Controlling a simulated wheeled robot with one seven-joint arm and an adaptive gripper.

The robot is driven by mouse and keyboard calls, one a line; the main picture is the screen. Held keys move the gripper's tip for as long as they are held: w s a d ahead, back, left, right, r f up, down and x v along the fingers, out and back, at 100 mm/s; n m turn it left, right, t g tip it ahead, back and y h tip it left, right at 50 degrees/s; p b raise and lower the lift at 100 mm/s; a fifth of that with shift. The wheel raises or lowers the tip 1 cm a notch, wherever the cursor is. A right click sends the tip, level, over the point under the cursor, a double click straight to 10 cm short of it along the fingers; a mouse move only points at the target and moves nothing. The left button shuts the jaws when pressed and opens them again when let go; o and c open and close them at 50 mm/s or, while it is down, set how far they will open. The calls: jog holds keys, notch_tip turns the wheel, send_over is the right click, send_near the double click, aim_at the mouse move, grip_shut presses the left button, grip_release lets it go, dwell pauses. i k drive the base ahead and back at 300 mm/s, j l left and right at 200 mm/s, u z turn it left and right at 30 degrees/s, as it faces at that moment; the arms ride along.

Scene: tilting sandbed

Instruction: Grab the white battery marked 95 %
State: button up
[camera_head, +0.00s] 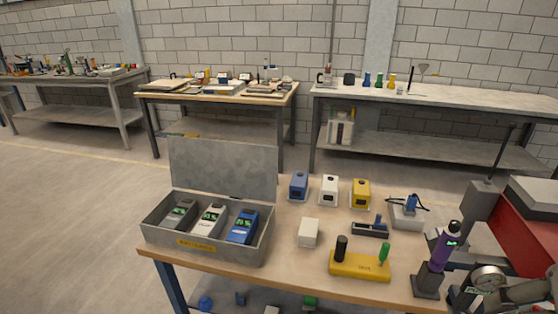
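A grey metal box (157,234) with a yellow label and its lid open stands at the left of the near table. Three batteries with small green displays lie tilted in it, side by side. The white battery (207,222) is in the middle, between a grey one (180,215) and a blue one (242,228). The digits on the displays are too small to read, so I cannot confirm 95 %. The lower parts of the batteries are hidden by the box's front wall.
The near wooden table (290,272) also holds blue (298,187), white (329,189) and yellow (361,194) units, a white block (308,233) and a yellow holder (360,265). A purple bottle (439,248) and a gauge (488,278) crowd the right side. The lid stands behind the box.

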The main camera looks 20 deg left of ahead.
aim_at(212, 222)
jog(key=u, duration=1.05)
